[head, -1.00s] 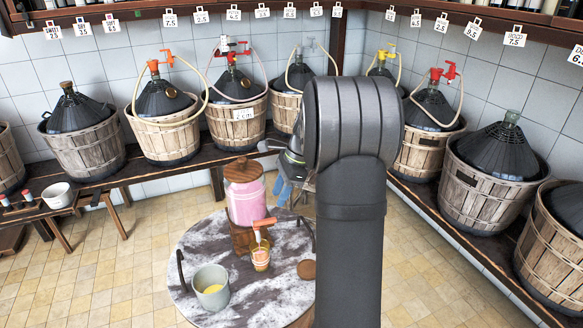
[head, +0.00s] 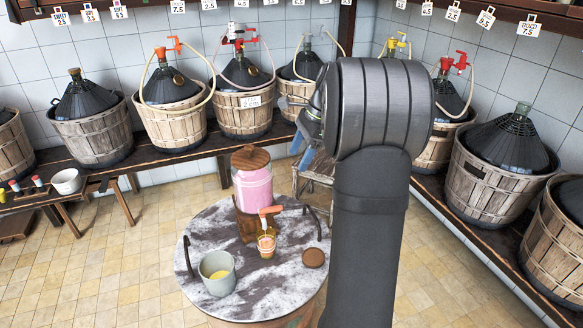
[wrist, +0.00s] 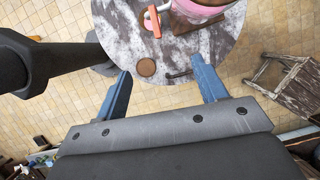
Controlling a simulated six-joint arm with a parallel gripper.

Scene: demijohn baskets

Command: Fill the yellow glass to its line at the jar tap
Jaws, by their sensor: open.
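The yellow glass (head: 266,246) stands upright on the round marble-topped table, under the jar tap (head: 269,212) with its orange handle. A pinkish-orange tint shows in the glass; its line and exact level are too small to tell. The jar (head: 253,187) holds pink liquid, has a wooden lid and sits on a wooden stand. My gripper (wrist: 161,68) is open and empty, its two blue fingers apart, above and short of the table edge in the wrist view. The tap handle also shows there (wrist: 153,20); I cannot make out the glass there. In the head view my arm partly hides the gripper.
A grey pot (head: 217,272) with yellow inside stands at the table's front left. A round brown disc (head: 313,258) lies right of the glass. A wooden stool (wrist: 292,84) stands beside the table. Basketed demijohns line the wall benches. Dark curved handles rise at the table's edges.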

